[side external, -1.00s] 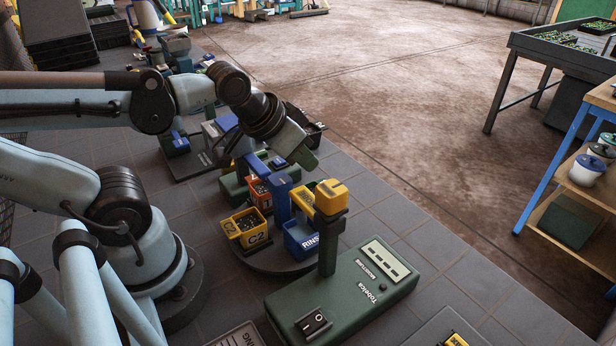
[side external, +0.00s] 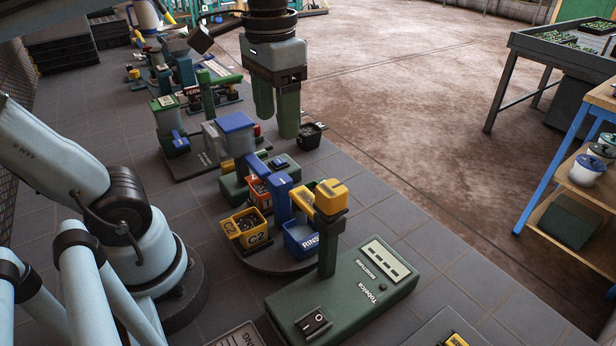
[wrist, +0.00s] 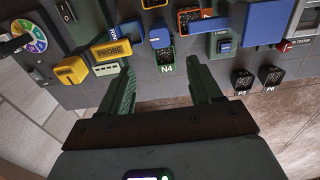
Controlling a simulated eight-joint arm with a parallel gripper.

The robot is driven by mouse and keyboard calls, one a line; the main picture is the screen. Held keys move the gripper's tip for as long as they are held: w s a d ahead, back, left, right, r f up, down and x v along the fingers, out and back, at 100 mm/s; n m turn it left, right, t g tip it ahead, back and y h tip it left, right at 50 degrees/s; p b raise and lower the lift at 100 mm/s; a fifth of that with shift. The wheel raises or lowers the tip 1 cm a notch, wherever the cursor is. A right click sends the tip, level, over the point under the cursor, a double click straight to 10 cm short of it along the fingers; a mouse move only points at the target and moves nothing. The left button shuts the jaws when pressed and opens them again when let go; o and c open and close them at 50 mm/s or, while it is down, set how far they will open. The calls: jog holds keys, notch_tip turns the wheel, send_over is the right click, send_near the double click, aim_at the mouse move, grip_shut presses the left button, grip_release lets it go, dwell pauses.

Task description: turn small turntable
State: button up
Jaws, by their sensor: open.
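The small turntable (side external: 262,264) is a dark round base on the tiled bench in the side external view. It carries a yellow bin marked C2 (side external: 247,230), an orange bin (side external: 260,196), a blue RINSE bin (side external: 301,240) and a blue centre post (side external: 281,197). My gripper (side external: 276,124) points down behind and above it, apart from it, with its green fingers spread and empty. In the wrist view my gripper (wrist: 163,78) has open space between its fingers. A bin labelled N4 (wrist: 166,56) lies beyond the fingertips there. The turntable's base is hard to make out in that view.
A green device (side external: 345,290) with a yellow-topped post (side external: 331,197) stands close in front of the turntable. A grey box with a blue lid (side external: 236,132) stands behind it. A small black pot (side external: 309,136) is by my fingers. Bare floor (side external: 400,110) lies right.

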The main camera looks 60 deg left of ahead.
aim_at(279, 178)
jog(key=shift+s+f, duration=0.1)
jog(key=shift+f, duration=5.8)
jog(key=shift+c, duration=0.3)
grip_shut()
